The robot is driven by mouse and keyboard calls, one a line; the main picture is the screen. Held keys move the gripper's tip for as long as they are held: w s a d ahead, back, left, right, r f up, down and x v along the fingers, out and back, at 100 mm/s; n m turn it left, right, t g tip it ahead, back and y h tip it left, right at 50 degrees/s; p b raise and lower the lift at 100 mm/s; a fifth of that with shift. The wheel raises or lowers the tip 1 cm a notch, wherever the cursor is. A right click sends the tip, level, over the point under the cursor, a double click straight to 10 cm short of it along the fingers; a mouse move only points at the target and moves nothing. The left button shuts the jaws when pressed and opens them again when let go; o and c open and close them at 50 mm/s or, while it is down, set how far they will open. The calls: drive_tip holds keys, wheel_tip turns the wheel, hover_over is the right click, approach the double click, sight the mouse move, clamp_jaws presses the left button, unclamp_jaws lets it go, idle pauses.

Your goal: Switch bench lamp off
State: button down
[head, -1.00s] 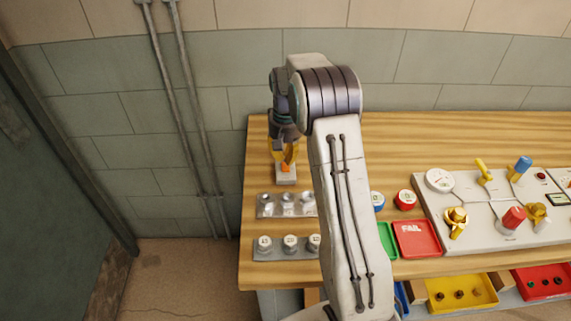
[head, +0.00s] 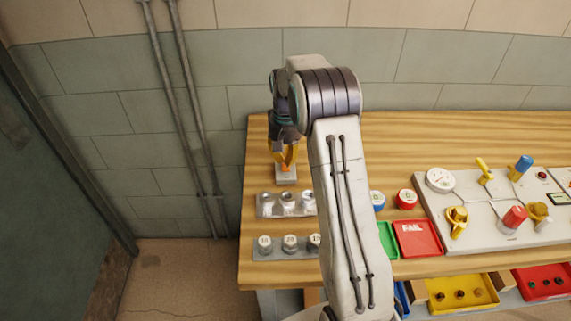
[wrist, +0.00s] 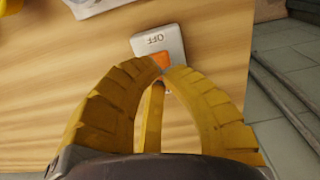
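The bench lamp switch is a small light grey box with an orange rocker. It stands at the back left of the bench in the head view (head: 286,178). In the wrist view the switch (wrist: 159,42) shows an upside-down "OFF" label at its far end. My gripper (head: 285,164) points down over it. In the wrist view my gripper's yellow fingers (wrist: 165,69) curve together and their tips meet at the orange rocker, partly covering it. I cannot tell whether they touch or press it. The gripper holds nothing. No lamp is identifiable.
A wooden bench (head: 400,135) carries metal racks of weights (head: 275,246) in front of the switch. A red tray (head: 416,240) and a valve panel (head: 480,205) lie to the right. The wall is close behind, and pipes (head: 190,110) run up it at the left.

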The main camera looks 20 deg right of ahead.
sight(286, 168)
drive_tip(key=shift+f+b, duration=1.1)
drive_tip(key=shift+f, duration=0.55)
idle(0.8)
drive_tip(key=shift+r, duration=0.1)
drive_tip(key=shift+r+p, duration=2.8)
drive_tip(key=shift+r, duration=0.7)
